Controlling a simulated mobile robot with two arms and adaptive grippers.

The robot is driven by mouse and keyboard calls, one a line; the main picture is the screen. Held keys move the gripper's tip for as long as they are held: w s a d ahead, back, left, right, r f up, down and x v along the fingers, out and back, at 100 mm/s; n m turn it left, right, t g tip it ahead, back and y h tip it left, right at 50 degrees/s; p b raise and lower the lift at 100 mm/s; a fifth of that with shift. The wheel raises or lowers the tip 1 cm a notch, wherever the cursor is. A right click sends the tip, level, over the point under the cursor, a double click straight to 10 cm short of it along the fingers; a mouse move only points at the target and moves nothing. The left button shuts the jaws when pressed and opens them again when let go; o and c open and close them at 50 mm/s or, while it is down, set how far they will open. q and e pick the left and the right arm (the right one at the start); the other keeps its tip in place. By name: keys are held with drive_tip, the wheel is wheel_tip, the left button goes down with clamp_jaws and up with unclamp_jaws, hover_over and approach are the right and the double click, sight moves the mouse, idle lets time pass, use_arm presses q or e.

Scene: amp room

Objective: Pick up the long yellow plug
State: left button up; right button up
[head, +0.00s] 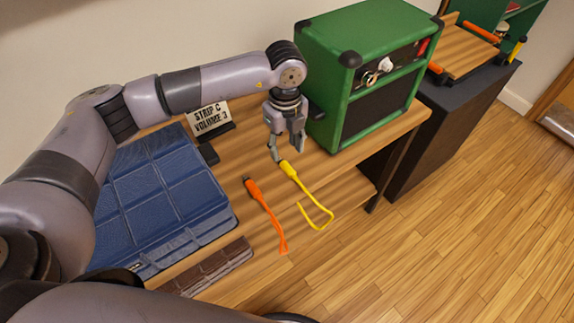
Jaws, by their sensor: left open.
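The yellow plug (288,168) lies on the wooden table, with its thin yellow cable (313,200) curling toward the front edge. An orange plug (252,188) with an orange cable lies to its left. My left gripper (279,158) points down at the plug's far end, its fingertips very close to the yellow plug. It is open, and nothing is seen held in it. I cannot tell whether a finger touches the plug. My right gripper is not in view.
A green amplifier (370,70) stands right behind my left gripper. A sign reading "STRIP C VOLUME 3" (208,118) stands at the back. A blue padded mat (160,200) covers the table's left, with a brown strip (207,268) in front. Open floor lies to the right.

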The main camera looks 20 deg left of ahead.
sight(286, 165)
use_arm(q)
wheel_tip(286, 165, down, 2)
drive_tip(key=shift+f, duration=0.55)
wheel_tip(286, 165, down, 4)
drive_tip(key=shift+w+r+p, duration=0.15)
drive_tip(key=shift+p, duration=0.4)
drive_tip(key=shift+f, duration=0.4)
drive_tip(key=c, duration=0.4)
clamp_jaws()
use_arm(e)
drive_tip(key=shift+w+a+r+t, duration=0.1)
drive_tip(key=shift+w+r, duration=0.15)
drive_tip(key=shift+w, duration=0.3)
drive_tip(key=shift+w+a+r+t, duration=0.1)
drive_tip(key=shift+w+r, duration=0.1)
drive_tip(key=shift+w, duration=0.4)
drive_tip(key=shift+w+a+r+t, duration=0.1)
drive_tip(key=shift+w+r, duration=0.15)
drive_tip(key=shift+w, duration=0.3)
